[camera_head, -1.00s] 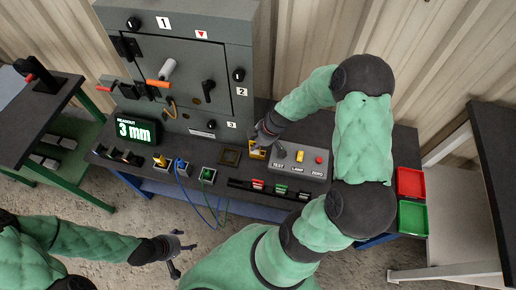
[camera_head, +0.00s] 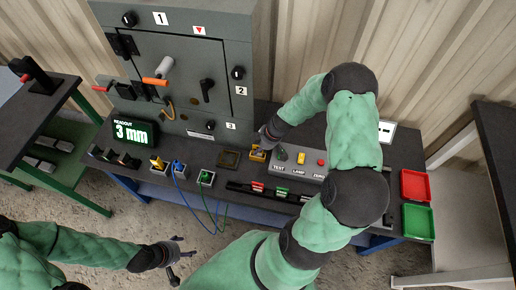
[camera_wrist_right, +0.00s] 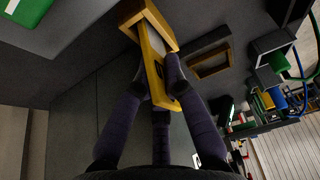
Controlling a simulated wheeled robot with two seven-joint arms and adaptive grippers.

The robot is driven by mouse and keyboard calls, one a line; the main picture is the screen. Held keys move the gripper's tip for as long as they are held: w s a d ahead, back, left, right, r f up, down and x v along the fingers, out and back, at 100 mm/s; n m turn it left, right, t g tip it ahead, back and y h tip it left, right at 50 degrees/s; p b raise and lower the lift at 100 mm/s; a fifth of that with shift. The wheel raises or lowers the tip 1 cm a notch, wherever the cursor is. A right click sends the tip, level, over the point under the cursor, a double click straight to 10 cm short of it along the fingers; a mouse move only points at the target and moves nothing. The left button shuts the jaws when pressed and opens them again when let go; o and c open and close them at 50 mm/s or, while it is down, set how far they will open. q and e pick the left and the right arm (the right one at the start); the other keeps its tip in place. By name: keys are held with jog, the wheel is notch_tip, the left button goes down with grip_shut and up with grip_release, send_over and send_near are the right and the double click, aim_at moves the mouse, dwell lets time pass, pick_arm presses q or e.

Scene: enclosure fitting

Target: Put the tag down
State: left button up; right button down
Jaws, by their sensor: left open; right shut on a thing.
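The tag (camera_wrist_right: 154,68) is a yellow bar with a small hole at its near end. My right gripper (camera_wrist_right: 158,88) is shut on it in the right wrist view. Its far end is at a yellow-rimmed holder (camera_wrist_right: 152,14); I cannot tell whether it touches it or sits inside. In the head view my right gripper (camera_head: 266,142) is low at the yellow-rimmed holder (camera_head: 257,154) on the bench, and the tag is mostly hidden. My left gripper (camera_head: 176,252) is open and empty, in front of the bench over the floor.
Right of the holder is a grey box (camera_head: 298,163) labelled TEST, LAMP and ZERO. Left of it is a brown square frame (camera_head: 229,159). A grey cabinet (camera_head: 185,75) stands behind. Red (camera_head: 415,185) and green (camera_head: 418,222) trays are at the right. The readout (camera_head: 133,133) shows 3 mm.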

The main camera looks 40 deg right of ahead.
jog(key=shift+f, duration=0.2)
jog(key=c, duration=1.6)
grip_release()
jog(key=shift+r, duration=0.15)
jog(key=shift+r, duration=0.15)
jog(key=p+v, duration=0.3)
jog(key=v, duration=0.8)
jog(key=shift+r+p, duration=0.4)
jog(key=shift+s+d, duration=0.1)
